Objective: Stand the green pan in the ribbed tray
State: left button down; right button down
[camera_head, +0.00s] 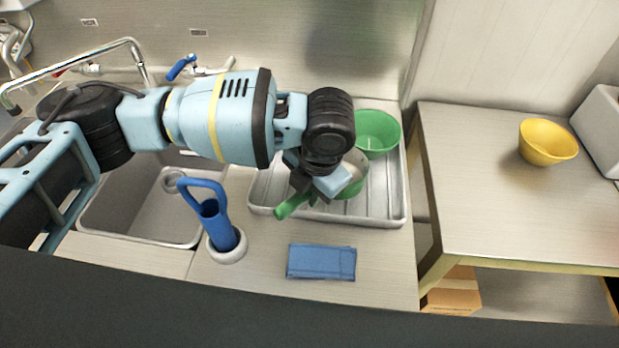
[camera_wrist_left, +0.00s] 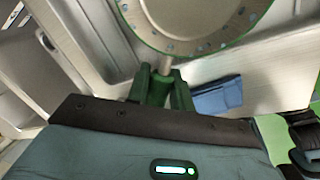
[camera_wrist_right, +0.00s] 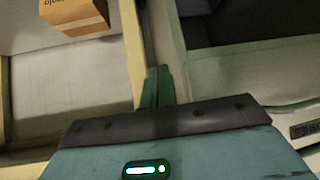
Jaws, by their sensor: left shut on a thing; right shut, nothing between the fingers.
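The green pan (camera_head: 353,188) is over the right part of the ribbed tray (camera_head: 392,205), partly hidden by my left wrist. Its green handle (camera_head: 291,207) points to the front left. My left gripper (camera_wrist_left: 165,76) is shut on the handle, close to the pan's round grey face with a green rim (camera_wrist_left: 195,22). The pan looks tilted; I cannot tell whether it touches the tray. A green bowl (camera_head: 379,132) is at the tray's back right, just behind the pan. My right gripper (camera_wrist_right: 158,76) is shut and empty, outside the head view.
A blue folded cloth (camera_head: 321,262) lies in front of the tray. A blue upright-handled tool (camera_head: 217,225) stands between sink (camera_head: 140,205) and tray. A yellow bowl (camera_head: 548,141) is on the right table (camera_head: 500,200). A cardboard box (camera_wrist_right: 75,15) is near my right gripper's view.

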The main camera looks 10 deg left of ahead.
pick_arm(q)
jog(key=shift+f, duration=0.9)
pick_arm(e)
jog(key=shift+s+a+f, duration=0.15)
jog(key=shift+s+a, duration=0.05)
pick_arm(q)
jog(key=shift+f, duration=0.15)
pick_arm(e)
jog(key=shift+s+f, duration=0.15)
jog(key=shift+f, duration=0.1)
pick_arm(q)
jog(key=shift+s+f, duration=0.15)
jog(key=shift+f, duration=0.45)
pick_arm(e)
jog(key=shift+s+d+f, duration=0.1)
jog(key=shift+s, duration=0.1)
